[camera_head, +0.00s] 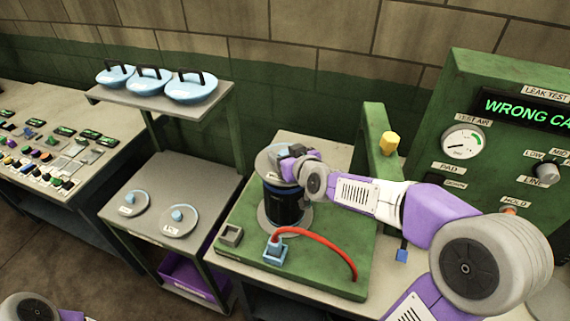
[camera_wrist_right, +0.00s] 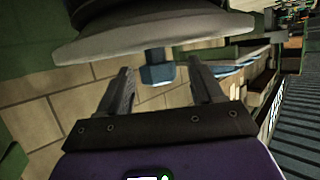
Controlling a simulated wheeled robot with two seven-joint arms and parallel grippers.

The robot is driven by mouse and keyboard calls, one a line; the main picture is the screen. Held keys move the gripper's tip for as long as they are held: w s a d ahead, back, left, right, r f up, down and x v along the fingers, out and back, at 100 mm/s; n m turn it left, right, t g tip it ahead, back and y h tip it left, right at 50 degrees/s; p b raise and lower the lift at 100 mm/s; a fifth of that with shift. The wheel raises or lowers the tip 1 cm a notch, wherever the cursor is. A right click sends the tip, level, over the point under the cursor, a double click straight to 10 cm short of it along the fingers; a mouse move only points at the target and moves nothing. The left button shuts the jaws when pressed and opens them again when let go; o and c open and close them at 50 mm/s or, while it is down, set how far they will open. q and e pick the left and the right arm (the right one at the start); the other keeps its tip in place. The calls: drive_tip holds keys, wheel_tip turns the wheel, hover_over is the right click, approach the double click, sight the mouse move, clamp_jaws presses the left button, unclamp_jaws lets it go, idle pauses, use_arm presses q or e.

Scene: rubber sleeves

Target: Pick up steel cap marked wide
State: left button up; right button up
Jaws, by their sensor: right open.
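A grey steel cap (camera_head: 266,161) sits on top of a dark cylinder (camera_head: 284,206) on the green test stand; any mark on it is hidden. My right gripper (camera_head: 285,153) is at this cap, open. In the right wrist view, its fingers (camera_wrist_right: 162,78) stand apart on either side of the cap's blue knob (camera_wrist_right: 157,68), below the pale disc (camera_wrist_right: 165,38) in the picture; contact is not visible. Two more steel caps with blue knobs, left (camera_head: 126,203) and right (camera_head: 180,222), lie on the cart; their labels are too small to read surely. My left gripper is out of view.
A red hose (camera_head: 325,242) curves across the green base (camera_head: 330,272). The green panel (camera_head: 475,130) at right shows "WRONG CA". Light blue lids with black handles (camera_head: 148,82) stand on the upper shelf. A purple bin (camera_head: 186,276) is below the cart.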

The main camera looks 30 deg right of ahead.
drive_tip(key=shift+w+f, duration=0.2)
drive_tip(key=shift+w, duration=0.25)
drive_tip(key=shift+s+r, duration=0.1)
clamp_jaws()
